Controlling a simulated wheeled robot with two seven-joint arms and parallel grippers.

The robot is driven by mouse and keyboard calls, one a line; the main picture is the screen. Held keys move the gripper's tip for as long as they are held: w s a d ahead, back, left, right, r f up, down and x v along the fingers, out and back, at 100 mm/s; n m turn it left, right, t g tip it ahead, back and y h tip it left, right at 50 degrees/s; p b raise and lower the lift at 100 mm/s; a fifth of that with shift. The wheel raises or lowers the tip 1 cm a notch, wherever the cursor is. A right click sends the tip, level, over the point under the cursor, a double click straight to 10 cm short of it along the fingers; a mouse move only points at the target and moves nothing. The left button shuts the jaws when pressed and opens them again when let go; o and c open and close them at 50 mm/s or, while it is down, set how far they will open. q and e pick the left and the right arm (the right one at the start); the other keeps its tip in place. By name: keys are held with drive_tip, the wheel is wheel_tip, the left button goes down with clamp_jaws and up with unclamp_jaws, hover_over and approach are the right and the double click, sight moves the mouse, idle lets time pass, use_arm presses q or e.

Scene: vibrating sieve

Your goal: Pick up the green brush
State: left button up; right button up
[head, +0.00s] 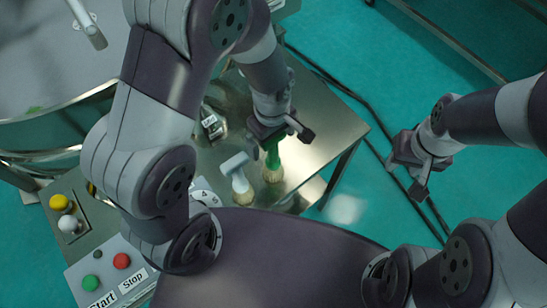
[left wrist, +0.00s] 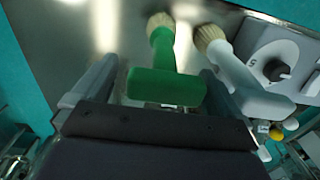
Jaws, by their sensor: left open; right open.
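The green brush (head: 272,160) stands upright on the metal table, its pale bristles down. My left gripper (head: 283,130) is open right above it and hides its top. In the left wrist view the green brush (left wrist: 165,86) shows its wide green end between the two spread fingers of my left gripper (left wrist: 158,88), with a gap on each side. I cannot tell how deep the fingers reach around it. A white brush (head: 239,178) stands close by on the left; the left wrist view shows it (left wrist: 240,75) beside the right finger. My right gripper (head: 410,170) is open and empty, off to the right.
The metal table (head: 320,125) has bare room to the right of the green brush. A numbered dial (head: 205,197) and a control panel with start and stop buttons (head: 108,272) are at the lower left. The round sieve (head: 50,110) is at the far left. Black cables lie on the green floor.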

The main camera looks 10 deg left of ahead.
use_arm(q)
drive_tip(key=shift+w+f, duration=0.15)
drive_tip(key=shift+f, duration=0.35)
drive_tip(key=shift+s, duration=0.55)
drive_tip(key=shift+s+r, duration=0.1)
drive_tip(key=shift+s, duration=0.05)
drive_tip(key=shift+c, duration=0.7)
drive_tip(key=c, duration=0.5)
drive_tip(key=shift+w, duration=0.2)
drive_tip(key=c, duration=0.4)
drive_tip(key=shift+w, duration=0.15)
use_arm(e)
drive_tip(key=shift+s+r, duration=0.2)
drive_tip(key=shift+s, duration=0.15)
